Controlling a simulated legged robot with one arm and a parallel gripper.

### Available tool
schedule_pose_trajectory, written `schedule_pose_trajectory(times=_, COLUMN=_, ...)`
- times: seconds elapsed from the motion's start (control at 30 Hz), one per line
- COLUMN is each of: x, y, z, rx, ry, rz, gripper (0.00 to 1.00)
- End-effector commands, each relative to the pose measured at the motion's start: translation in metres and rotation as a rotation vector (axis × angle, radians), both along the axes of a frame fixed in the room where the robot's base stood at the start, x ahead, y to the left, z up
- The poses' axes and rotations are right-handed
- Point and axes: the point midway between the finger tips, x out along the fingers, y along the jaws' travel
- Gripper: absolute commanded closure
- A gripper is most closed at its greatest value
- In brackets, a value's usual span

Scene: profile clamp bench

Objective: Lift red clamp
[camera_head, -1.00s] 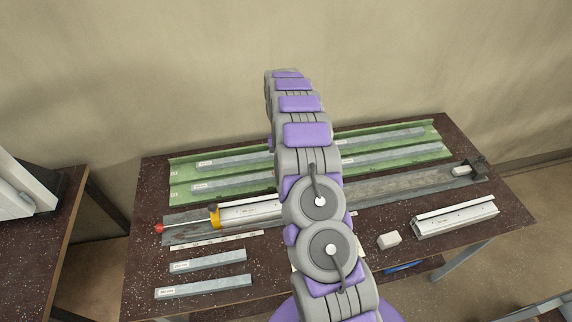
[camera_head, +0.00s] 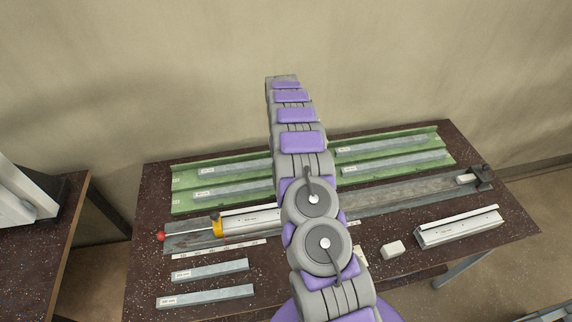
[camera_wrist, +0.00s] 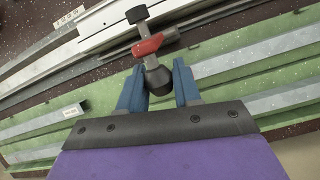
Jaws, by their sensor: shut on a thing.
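The red clamp (camera_wrist: 149,45) shows in the wrist view, with a black pad at its upper end and a black knob (camera_wrist: 158,80) at its lower end. My gripper (camera_wrist: 159,68) has its two blue fingers on either side of the black knob and is shut on the clamp. The clamp overlaps the pale profile (camera_wrist: 112,27) in this view; whether it touches the profile cannot be told. In the head view my arm hides the gripper and the clamp.
A green rack (camera_head: 180,203) with grey bars lies along the back of the speckled bench (camera_head: 143,285). A yellow-collared fixture (camera_head: 217,229) with a red ball handle (camera_head: 160,236) is at left. A pale block (camera_head: 392,249) and a white profile (camera_head: 458,228) lie at right.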

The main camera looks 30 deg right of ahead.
Motion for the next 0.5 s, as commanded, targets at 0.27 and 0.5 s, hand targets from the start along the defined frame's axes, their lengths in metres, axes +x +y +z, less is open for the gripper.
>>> schedule_pose_trajectory(times=0.27, x=0.0003, y=0.0006, z=-0.0015, rx=0.0, ry=0.0, rz=0.001, gripper=1.0)
schedule_pose_trajectory(times=0.5, x=-0.0006, y=0.0005, z=-0.0007, rx=0.001, ry=0.001, rz=0.001, gripper=0.5)
